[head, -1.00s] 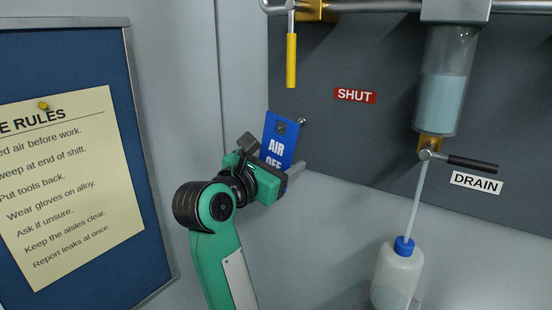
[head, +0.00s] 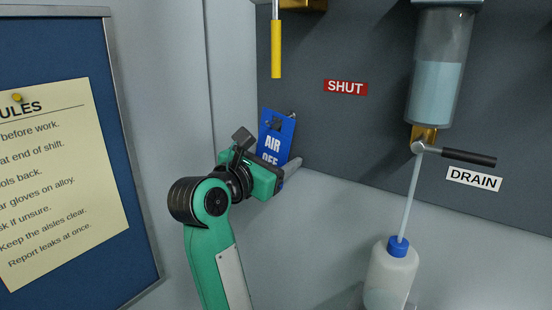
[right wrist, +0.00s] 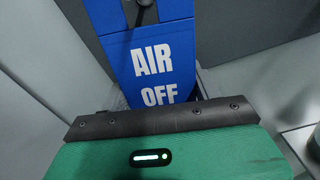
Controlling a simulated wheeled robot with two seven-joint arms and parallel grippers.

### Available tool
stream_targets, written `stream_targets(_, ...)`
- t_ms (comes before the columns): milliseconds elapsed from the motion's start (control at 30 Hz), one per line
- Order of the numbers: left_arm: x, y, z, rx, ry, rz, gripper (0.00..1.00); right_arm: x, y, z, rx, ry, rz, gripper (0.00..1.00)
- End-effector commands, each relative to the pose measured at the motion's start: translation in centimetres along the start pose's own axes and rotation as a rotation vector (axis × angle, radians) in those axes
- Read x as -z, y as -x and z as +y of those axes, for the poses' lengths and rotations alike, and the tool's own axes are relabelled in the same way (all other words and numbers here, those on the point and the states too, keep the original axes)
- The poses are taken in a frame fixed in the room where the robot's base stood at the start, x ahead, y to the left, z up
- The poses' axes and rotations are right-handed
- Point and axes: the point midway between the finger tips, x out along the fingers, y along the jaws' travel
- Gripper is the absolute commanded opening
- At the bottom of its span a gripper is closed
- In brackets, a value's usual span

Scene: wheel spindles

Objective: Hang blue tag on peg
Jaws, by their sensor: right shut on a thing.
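The blue tag (head: 276,137), lettered "AIR OFF" in white, is upright in front of the dark panel. My right gripper (head: 284,172) is shut on its lower part. The tag's dark hole is near its top. The peg (head: 293,114) is a small metal stub on the panel, at the tag's upper right corner in the head view. I cannot tell whether tag and peg touch. In the right wrist view the tag (right wrist: 160,62) rises beyond the gripper, with a dark opening at the top edge of the picture. My left gripper is not in view.
A yellow-handled lever (head: 277,48) hangs above the tag. A red SHUT label (head: 345,87) is to the right. Further right are a clear bowl (head: 441,85), a drain lever (head: 468,157) and a bottle (head: 391,275). A notice board (head: 133,200) is at left.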

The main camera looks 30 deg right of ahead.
Motion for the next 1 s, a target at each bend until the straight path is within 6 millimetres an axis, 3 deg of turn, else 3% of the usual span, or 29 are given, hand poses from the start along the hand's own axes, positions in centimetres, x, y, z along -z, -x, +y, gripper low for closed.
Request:
stream_targets(400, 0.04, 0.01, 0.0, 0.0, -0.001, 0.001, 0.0, 0.04, -0.05, 0.0, 0.0, 0.0, 0.001, 0.39)
stream_targets(433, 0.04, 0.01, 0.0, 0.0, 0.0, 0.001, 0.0, 0.04, -0.05, 0.0, 0.0, 0.0, 0.001, 0.67)
stream_targets(533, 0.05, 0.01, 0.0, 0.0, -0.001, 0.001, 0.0, 0.04, -0.05, -0.01, 0.0, 0.0, 0.001, 0.87)
stream_targets(567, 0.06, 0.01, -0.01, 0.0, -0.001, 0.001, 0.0, 0.04, -0.05, -0.02, 0.001, 0.0, 0.001, 0.88)
stream_targets(1000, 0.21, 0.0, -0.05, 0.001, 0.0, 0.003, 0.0, 0.04, -0.07, -0.06, 0.002, 0.0, 0.001, 0.88)
